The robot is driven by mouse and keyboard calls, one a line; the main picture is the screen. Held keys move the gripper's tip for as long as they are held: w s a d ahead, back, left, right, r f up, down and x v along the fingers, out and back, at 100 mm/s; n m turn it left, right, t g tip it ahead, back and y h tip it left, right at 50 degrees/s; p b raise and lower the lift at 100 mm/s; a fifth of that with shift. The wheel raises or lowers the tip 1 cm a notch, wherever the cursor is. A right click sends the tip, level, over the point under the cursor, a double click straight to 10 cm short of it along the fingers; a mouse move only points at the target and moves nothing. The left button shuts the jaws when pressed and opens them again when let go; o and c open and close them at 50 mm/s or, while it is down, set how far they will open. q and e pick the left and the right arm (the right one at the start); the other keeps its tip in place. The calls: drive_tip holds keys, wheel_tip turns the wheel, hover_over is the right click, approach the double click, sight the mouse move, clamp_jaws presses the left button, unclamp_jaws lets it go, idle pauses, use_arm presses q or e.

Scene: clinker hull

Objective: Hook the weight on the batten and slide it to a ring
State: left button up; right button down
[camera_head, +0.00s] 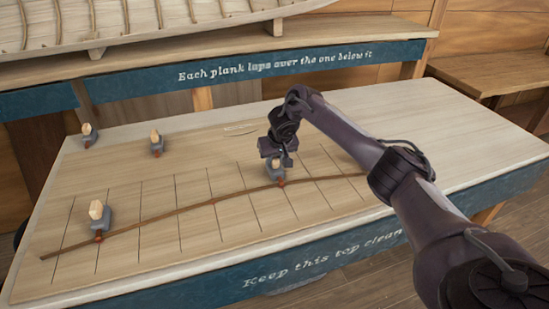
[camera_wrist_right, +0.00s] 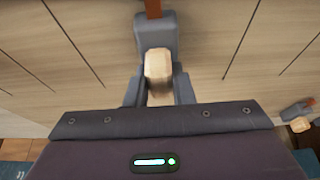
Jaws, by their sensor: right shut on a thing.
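The batten (camera_head: 180,209), a thin brown strip, lies in a gentle curve across the gridded board. A grey weight with a pale wooden knob (camera_head: 276,174) stands by the right half of the batten, its reddish tip at the strip. My right gripper (camera_head: 277,157) is above this weight, shut on it. In the right wrist view the knob (camera_wrist_right: 158,63) sits between the fingers of my right gripper (camera_wrist_right: 158,84), with a reddish-brown piece beyond the grey body. Whether it is hooked on the batten is unclear. I cannot make out any ring. My left gripper is not in view.
Another weight (camera_head: 102,215) stands at the batten's left part, its red tip at the strip. Two more weights (camera_head: 88,134) (camera_head: 157,143) stand at the board's back left, away from the batten. A hull model (camera_head: 150,20) is on a shelf behind. The tabletop's right side is clear.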

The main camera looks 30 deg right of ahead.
drive_tip(key=shift+p, duration=0.45)
idle(0.6)
drive_tip(key=c, duration=1.2)
unclamp_jaws()
drive_tip(key=shift+o, duration=0.2)
drive_tip(key=shift+s, duration=0.1)
drive_tip(key=v, duration=0.7)
drive_tip(key=shift+r, duration=0.4)
drive_tip(key=shift+s, duration=0.15)
wheel_tip(320, 180, up, 7)
drive_tip(key=p, duration=0.9)
hover_over(278, 171)
drive_tip(key=shift+s+a, duration=0.1)
drive_tip(key=shift+a, duration=0.05)
